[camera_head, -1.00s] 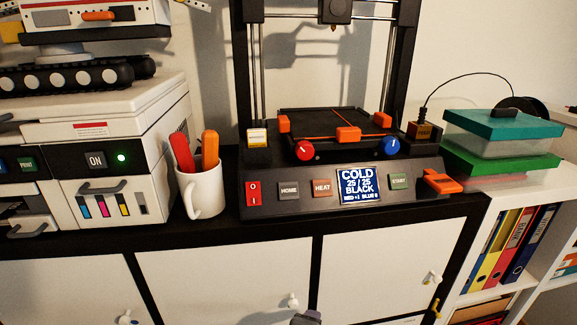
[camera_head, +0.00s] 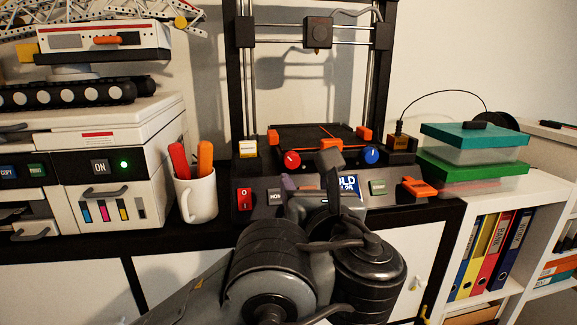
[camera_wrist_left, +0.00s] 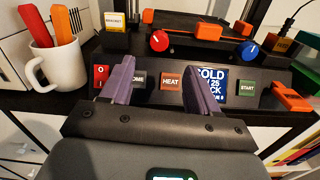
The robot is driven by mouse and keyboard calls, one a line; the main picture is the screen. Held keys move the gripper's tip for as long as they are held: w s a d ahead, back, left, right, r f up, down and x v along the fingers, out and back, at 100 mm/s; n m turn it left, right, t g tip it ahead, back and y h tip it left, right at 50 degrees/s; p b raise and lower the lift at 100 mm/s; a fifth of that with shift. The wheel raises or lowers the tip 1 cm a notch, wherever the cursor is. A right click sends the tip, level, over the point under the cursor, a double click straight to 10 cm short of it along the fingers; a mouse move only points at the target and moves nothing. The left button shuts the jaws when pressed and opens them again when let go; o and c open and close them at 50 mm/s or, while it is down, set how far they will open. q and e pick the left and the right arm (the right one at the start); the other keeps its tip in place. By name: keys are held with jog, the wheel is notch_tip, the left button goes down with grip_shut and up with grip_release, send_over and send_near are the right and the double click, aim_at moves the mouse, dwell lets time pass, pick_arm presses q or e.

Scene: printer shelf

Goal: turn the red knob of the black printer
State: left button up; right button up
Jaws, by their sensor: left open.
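The black printer (camera_head: 318,28) stands on the dark cabinet top. Its red knob (camera_head: 292,159) is at the bed's front left and bears a white mark; it also shows in the left wrist view (camera_wrist_left: 160,40). My left gripper (camera_head: 308,178) is open and empty in front of the control panel, its purple-grey fingers apart. In the left wrist view the fingers (camera_wrist_left: 161,84) point towards the panel, below the red knob and apart from it. In the head view, the gripper and arm hide part of the panel and display. My right gripper is not in view.
A blue knob (camera_head: 371,155) sits right of the red one. A white mug (camera_head: 197,197) with red and orange handles stands close to the printer's left. A white printer (camera_head: 110,170) is farther left. Stacked boxes (camera_head: 474,150) are at the right.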

aim_at(292, 160)
pick_arm(q)
jog(key=w, duration=0.2)
jog(key=w+a+p, duration=0.1)
jog(key=w, duration=0.2)
jog(key=w+p, duration=0.1)
jog(key=w, duration=0.2)
jog(key=shift+w+a+r, duration=0.15)
jog(key=shift+a, duration=0.25)
jog(key=shift+w+a, duration=0.2)
jog(key=shift+w, duration=0.7)
jog(key=c, duration=1)
jog(key=shift+f+n+b, duration=0.25)
jog(key=shift+n+b, duration=0.25)
jog(key=shift+b, duration=0.1)
jog(key=shift+c, duration=0.2)
jog(key=n+b, duration=0.2)
jog(key=b, duration=0.1)
jog(key=shift+f+n, duration=0.1)
jog(key=shift+n, duration=0.3)
jog(key=n+b, duration=0.2)
jog(key=shift+n+b, duration=0.3)
jog(key=shift+n, duration=0.1)
jog(key=shift+a+r+n+b, duration=0.1)
jog(key=shift+r+n+b, duration=0.1)
jog(key=shift+n+b, duration=0.35)
